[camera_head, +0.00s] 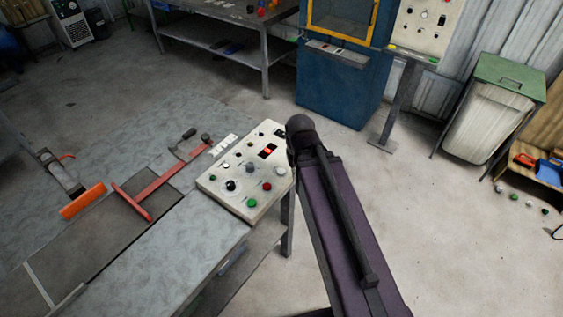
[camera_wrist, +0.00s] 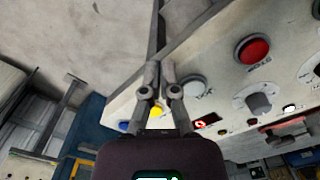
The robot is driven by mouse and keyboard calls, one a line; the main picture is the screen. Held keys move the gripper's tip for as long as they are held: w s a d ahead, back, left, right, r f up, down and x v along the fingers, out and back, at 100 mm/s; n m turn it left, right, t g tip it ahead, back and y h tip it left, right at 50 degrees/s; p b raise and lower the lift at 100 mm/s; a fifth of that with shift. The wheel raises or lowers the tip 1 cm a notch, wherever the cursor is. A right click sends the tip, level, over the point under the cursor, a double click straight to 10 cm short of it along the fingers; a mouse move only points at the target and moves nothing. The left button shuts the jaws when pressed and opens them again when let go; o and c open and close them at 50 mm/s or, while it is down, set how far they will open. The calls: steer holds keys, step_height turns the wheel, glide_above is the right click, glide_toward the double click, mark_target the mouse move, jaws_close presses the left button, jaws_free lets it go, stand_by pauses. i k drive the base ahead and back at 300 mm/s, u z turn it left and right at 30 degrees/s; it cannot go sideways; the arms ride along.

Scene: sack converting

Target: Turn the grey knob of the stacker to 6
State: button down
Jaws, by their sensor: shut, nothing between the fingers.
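The stacker's control panel (camera_head: 243,170) is a pale slanted box at the end of a grey bench. Its grey knob (camera_head: 251,168) sits near the panel middle. In the wrist view the grey knob (camera_wrist: 260,103) stands on a pale round dial, right of my gripper (camera_wrist: 161,72). My gripper is shut and empty, and the fingertips are apart from the knob. The pointer's setting is too small to read. A red lit display (camera_head: 268,151) is near the knob; its digit is unclear. In the head view I cannot make out my fingers beside my dark arm.
On the panel are a red button (camera_head: 267,186), a green button (camera_head: 251,203), a white button (camera_head: 280,171) and a black knob (camera_head: 232,186). A red-handled tool (camera_head: 150,190) lies on the bench to the left. A blue cabinet (camera_head: 335,85) stands behind.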

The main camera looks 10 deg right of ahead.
mark_target(249, 167)
steer(key=z, duration=0.75)
steer(key=k, duration=1.3)
steer(key=u, duration=0.75)
steer(key=i, duration=1)
steer(key=z, duration=0.1)
